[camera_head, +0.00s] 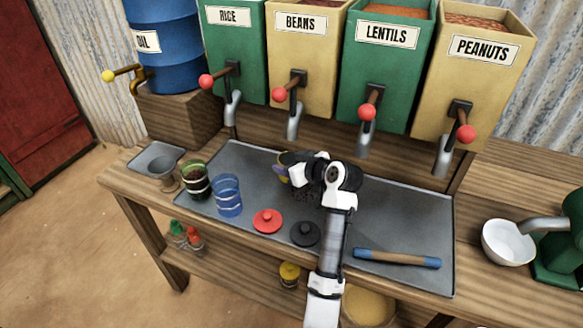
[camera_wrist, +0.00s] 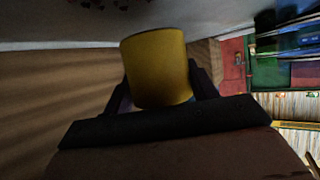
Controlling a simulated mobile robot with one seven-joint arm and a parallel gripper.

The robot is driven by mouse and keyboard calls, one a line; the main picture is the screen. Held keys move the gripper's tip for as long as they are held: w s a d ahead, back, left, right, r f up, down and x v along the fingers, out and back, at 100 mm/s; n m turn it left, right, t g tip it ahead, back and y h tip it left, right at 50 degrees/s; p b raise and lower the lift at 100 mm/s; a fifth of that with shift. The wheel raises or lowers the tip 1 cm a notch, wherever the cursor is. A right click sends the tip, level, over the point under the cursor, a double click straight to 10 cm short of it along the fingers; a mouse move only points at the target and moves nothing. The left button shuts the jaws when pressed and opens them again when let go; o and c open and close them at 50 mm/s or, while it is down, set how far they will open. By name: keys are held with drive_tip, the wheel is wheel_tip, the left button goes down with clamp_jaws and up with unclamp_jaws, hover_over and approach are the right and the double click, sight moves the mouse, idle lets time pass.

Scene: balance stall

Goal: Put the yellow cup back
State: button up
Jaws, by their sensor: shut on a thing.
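My gripper (camera_head: 287,166) is over the dark metal tray on the counter, below the beans dispenser. It is shut on the yellow cup. In the wrist view the yellow cup (camera_wrist: 158,68) sits between the two dark fingers, its side plain and smooth. In the head view my gripper and wrist hide most of the cup; only a small yellow patch (camera_head: 283,179) shows. I cannot tell whether the cup touches the tray or what is inside it.
A blue clear cup (camera_head: 228,196) and a dark-filled cup (camera_head: 195,181) stand left of my gripper, with a grey funnel (camera_head: 162,172) beyond. A red lid (camera_head: 267,221), black lid (camera_head: 305,234) and blue-ended rod (camera_head: 397,259) lie in front. Dispenser spouts hang behind. The tray's right part (camera_head: 415,220) is clear.

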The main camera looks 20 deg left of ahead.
drive_tip(key=shift+f, duration=0.8)
drive_tip(key=shift+w+f+p, duration=0.15)
drive_tip(key=shift+f+p, duration=0.3)
drive_tip(key=shift+p, duration=0.1)
drive_tip(key=shift+f, duration=0.1)
drive_tip(key=shift+f, duration=0.15)
drive_tip(key=o, duration=1.1)
